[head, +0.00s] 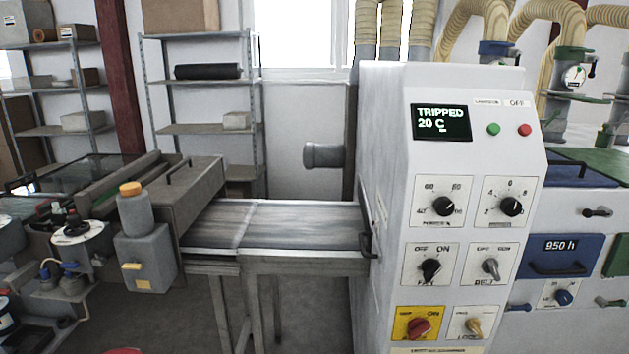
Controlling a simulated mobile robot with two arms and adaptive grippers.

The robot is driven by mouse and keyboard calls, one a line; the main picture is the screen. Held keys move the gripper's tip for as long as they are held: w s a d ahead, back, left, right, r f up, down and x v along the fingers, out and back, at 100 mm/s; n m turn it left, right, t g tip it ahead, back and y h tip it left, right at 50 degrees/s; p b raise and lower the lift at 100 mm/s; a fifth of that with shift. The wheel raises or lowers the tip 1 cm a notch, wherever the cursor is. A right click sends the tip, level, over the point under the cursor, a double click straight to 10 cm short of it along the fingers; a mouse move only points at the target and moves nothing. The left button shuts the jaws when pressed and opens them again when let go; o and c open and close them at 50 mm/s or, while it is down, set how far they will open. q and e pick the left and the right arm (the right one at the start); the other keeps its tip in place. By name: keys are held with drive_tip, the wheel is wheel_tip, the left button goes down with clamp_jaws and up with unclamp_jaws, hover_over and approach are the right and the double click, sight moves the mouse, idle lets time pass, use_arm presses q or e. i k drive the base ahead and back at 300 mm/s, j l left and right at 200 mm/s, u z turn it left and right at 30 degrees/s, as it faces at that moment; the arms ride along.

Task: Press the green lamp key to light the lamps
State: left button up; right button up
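The green lamp key (493,129) is a small round button on the upper front of the white control cabinet (385,200). A red key (525,130) sits to its right, with a small label reading OFF above it. A dark display (441,123) left of the green key reads TRIPPED and 20 C. Neither of my grippers shows in the head view, and nothing touches the green key.
Several rotary knobs are below the keys, including a red one on a yellow plate (419,327). A conveyor (290,222) runs left from the cabinet. A grey unit with an orange cap (131,189) stands at left. Shelves (206,129) are behind.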

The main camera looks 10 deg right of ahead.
sight(493, 128)
drive_tip(key=i+l+z, duration=0.2)
drive_tip(key=l+z, duration=0.3)
drive_tip(key=i+l+z, duration=0.25)
drive_tip(key=z, duration=0.2)
drive_tip(key=i+l+z, duration=0.2)
drive_tip(key=z, duration=0.3)
drive_tip(key=i, duration=0.1)
